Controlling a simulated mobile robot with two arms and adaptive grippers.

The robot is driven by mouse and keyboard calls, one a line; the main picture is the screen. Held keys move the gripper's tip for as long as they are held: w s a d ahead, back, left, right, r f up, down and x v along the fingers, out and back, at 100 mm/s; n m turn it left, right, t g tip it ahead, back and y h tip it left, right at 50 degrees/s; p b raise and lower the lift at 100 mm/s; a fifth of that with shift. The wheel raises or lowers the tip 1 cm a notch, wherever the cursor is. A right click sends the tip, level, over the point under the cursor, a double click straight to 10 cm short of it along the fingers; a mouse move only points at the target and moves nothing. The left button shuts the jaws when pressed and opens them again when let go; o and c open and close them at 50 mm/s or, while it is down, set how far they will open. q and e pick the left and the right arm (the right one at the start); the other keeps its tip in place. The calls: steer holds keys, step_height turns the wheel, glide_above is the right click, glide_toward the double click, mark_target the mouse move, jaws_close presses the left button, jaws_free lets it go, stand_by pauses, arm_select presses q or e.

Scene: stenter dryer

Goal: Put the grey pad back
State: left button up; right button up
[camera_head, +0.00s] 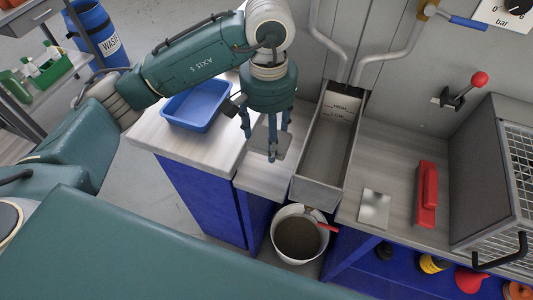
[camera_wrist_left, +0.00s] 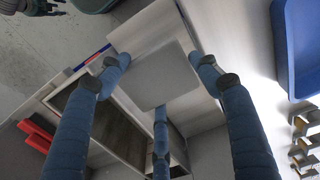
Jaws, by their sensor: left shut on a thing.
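The grey pad (camera_wrist_left: 160,75) is a flat, square plate held between the fingers of my left gripper (camera_wrist_left: 160,80). In the head view my left gripper (camera_head: 268,143) points down over the lower counter, left of the metal trough. The pad (camera_head: 281,149) shows there only in part behind the fingers. The gap between pad and counter is hard to judge. My right gripper is not in view.
A blue tray (camera_head: 197,104) stands on the left counter. The open metal trough (camera_head: 325,165) is right of the gripper, with a bucket (camera_head: 299,238) below. A silvery square plate (camera_head: 375,209) and a red block-like tool (camera_head: 426,195) lie on the right counter.

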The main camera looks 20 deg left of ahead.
arm_select(q)
glide_above(268, 164)
step_height(268, 164, down, 4)
steer(key=shift+f+p, duration=0.15)
steer(key=shift+p, duration=0.2)
steer(key=shift+f, duration=0.3)
step_height(268, 164, down, 3)
steer(key=shift+f+p, duration=0.1)
steer(key=shift+p, duration=0.3)
steer(key=shift+f, duration=0.2)
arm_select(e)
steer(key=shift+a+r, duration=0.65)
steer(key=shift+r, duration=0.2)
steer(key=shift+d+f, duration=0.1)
arm_select(q)
steer(key=shift+f+b, duration=0.15)
steer(key=shift+b, duration=0.15)
steer(key=o, duration=0.8)
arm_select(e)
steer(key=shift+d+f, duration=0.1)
